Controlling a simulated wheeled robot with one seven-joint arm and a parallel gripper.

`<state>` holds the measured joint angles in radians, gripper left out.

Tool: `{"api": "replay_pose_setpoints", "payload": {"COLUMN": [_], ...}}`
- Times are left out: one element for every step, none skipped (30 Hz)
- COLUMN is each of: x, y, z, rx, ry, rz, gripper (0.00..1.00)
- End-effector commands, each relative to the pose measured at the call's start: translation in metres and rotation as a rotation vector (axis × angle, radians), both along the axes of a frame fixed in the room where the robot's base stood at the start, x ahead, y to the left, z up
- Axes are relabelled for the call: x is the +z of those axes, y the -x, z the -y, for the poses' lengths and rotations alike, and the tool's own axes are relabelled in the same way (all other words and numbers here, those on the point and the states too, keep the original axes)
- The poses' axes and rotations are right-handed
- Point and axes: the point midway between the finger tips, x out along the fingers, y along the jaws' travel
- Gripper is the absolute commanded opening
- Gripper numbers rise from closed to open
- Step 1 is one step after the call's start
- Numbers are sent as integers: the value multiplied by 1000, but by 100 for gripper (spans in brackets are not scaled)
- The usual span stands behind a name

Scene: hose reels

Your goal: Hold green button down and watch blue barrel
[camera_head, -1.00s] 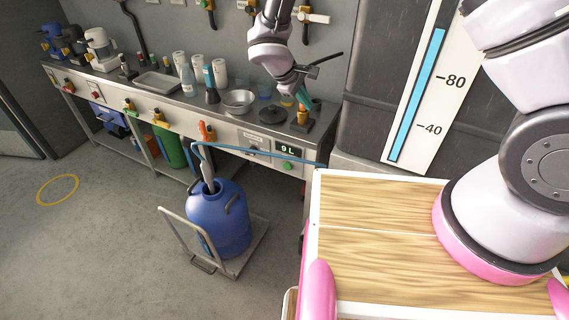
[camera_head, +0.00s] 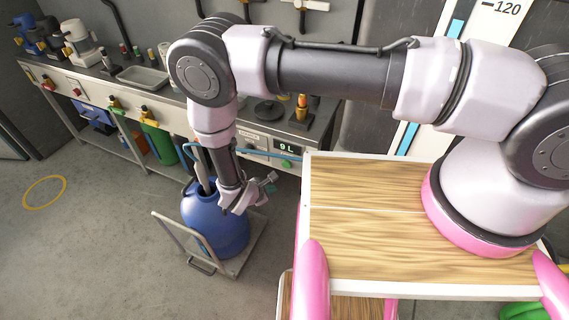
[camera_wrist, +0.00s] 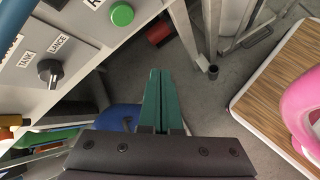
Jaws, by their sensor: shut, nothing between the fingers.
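The green button (camera_head: 287,163) is on the front panel of the steel bench. In the wrist view, the green button (camera_wrist: 122,14) shows at the top, beyond and left of my fingertips. My gripper (camera_head: 271,179) is shut and empty, just below and left of the button in the head view, apart from it. Its green fingers (camera_wrist: 160,75) lie together in the wrist view. The blue barrel (camera_head: 213,232) stands upright on a flat trolley, its upper part partly hidden by my arm. A hose nozzle goes into its mouth.
A display (camera_head: 286,147) beside the button reads 9 L. A black selector knob (camera_wrist: 50,72) is on the panel. The trolley (camera_head: 242,262) stands on open floor. A wood-topped surface (camera_head: 370,235) fills the near right. A tall gauge (camera_head: 410,135) is partly hidden by my arm.

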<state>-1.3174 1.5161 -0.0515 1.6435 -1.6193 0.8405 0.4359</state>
Motion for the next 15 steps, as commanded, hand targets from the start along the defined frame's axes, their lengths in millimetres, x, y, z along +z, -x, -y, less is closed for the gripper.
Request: {"api": "replay_pose_setpoints", "payload": {"x": [-1, 0, 0, 0, 0, 0, 0, 0, 0, 0, 0, 0, 0, 0, 0], "y": [0, 0, 0, 0, 0, 0, 0, 0, 0, -1, -2, -4, -6, -8, -12], "z": [0, 0, 0, 0, 0, 0, 0, 0, 0, 0, 0, 1, 2, 3, 4], "rx": [2, 2, 2, 2, 2, 2, 2, 2, 0, 0, 0, 0, -1, -1, -1], "ry": [0, 0, 0, 0, 0, 0, 0, 0, 0, 0, 0, 0, -1, 0, 0], "rz": [0, 0, 0, 0, 0, 0, 0, 0, 0, 0, 0, 0, 0, 1, 2], "gripper": [0, 0, 0, 0, 0, 0, 0, 0, 0, 0, 0, 0, 0, 0, 0]}}
